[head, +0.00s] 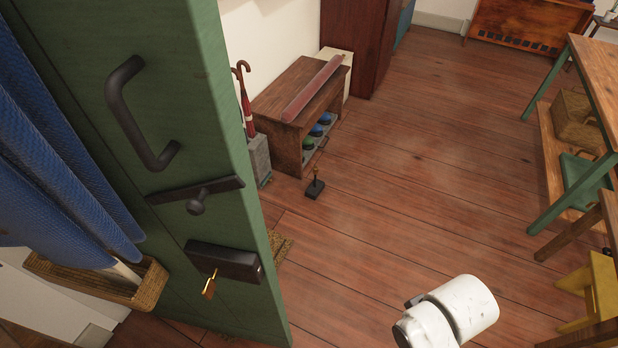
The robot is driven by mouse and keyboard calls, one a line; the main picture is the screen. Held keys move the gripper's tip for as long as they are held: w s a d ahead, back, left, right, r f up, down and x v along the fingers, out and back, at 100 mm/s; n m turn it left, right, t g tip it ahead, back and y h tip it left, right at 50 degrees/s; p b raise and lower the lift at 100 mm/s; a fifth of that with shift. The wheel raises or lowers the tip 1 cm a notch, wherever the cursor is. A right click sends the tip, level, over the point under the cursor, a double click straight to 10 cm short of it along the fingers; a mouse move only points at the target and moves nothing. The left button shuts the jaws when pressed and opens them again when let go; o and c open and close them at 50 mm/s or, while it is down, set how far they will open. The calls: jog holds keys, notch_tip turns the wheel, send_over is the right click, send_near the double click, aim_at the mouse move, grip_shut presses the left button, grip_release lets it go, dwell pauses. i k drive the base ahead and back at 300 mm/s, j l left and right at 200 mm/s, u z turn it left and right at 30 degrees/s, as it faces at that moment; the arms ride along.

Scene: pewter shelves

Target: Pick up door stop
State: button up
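What looks like the door stop (315,188), a small dark square base with a short brass-coloured upright, stands on the wooden floor. It is just in front of the low wooden shoe bench, right of the green door's edge. Nothing touches it from above. Only a white rounded part of my arm shows at the bottom, right of centre, well apart from the door stop. My gripper is not in view.
The green door (195,100) with black handles fills the left. A green-legged table (597,85) and yellow stool (603,285) stand right. The middle floor is clear.

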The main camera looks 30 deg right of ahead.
aim_at(315, 188)
jog(key=i+l+u, duration=0.1)
jog(key=i+l, duration=0.5)
jog(key=l, duration=0.2)
jog(key=i+l+u, duration=0.15)
jog(key=l, duration=0.25)
jog(key=i+l+u, duration=0.1)
jog(key=i+l, duration=0.5)
jog(key=l, duration=0.35)
jog(key=i+l+u, duration=0.15)
jog(key=l, duration=0.3)
jog(key=i+l+u, duration=0.1)
jog(key=i+l, duration=0.25)
jog(key=l, duration=0.15)
jog(key=i+l, duration=0.2)
jog(key=l, duration=0.3)
jog(key=u, duration=0.05)
